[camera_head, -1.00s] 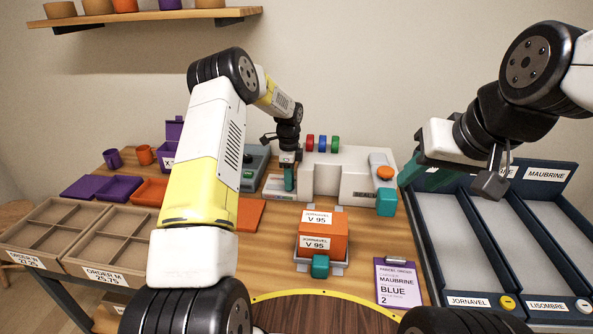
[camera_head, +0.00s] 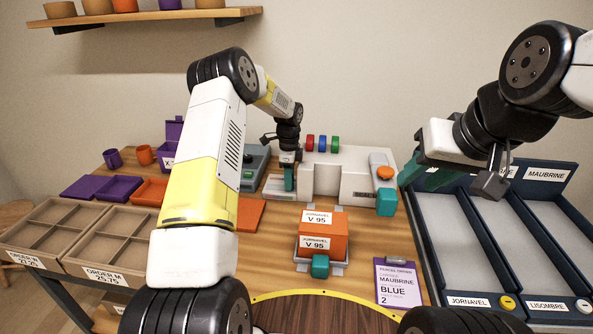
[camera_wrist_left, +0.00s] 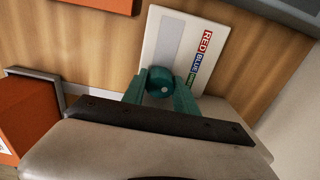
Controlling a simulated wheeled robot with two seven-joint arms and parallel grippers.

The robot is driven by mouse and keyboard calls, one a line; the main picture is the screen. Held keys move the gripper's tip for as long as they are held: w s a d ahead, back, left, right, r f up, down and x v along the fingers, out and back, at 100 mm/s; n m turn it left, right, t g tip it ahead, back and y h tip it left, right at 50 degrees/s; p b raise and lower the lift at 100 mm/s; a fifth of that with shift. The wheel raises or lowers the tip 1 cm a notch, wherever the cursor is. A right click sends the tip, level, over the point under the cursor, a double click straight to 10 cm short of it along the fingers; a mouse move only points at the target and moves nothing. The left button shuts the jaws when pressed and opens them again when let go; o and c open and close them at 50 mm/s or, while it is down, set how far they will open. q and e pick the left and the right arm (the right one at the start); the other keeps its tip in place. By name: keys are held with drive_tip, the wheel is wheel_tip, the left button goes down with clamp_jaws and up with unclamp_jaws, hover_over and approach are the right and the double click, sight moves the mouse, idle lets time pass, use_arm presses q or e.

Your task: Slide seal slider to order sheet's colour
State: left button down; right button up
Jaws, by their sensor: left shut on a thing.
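The seal slider's teal round knob (camera_wrist_left: 159,82) stands between the teal fingers of my left gripper (camera_wrist_left: 161,90), which is shut on it. The white slider panel (camera_wrist_left: 160,40) carries the labels RED, BLUE and GREEN along one edge. The knob is nearest the GREEN label (camera_wrist_left: 190,80), as far as the tilted view shows. In the head view my left gripper (camera_head: 289,177) is at the panel, left of the white press, and hides the knob. The order sheet (camera_head: 400,283) on a purple clipboard reads MAUBRINE, BLUE, 2. My right gripper (camera_head: 432,178) hangs over the lane trays; its jaws are unclear.
The white press (camera_head: 325,175) has red, blue and green discs on top and an orange button (camera_head: 384,173). An orange box (camera_head: 322,238) labelled JORNAVEL V 95 sits in front. Order trays (camera_head: 50,233) stand left, dark lanes (camera_head: 450,240) right.

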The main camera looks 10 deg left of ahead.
sight(280, 187)
use_arm(q)
drive_tip(key=a, duration=0.3)
drive_tip(key=shift+a, duration=0.2)
drive_tip(key=c, duration=1)
unclamp_jaws()
drive_tip(key=shift+o, duration=0.2)
drive_tip(key=shift+r, duration=0.1)
wheel_tip(280, 187, up, 8)
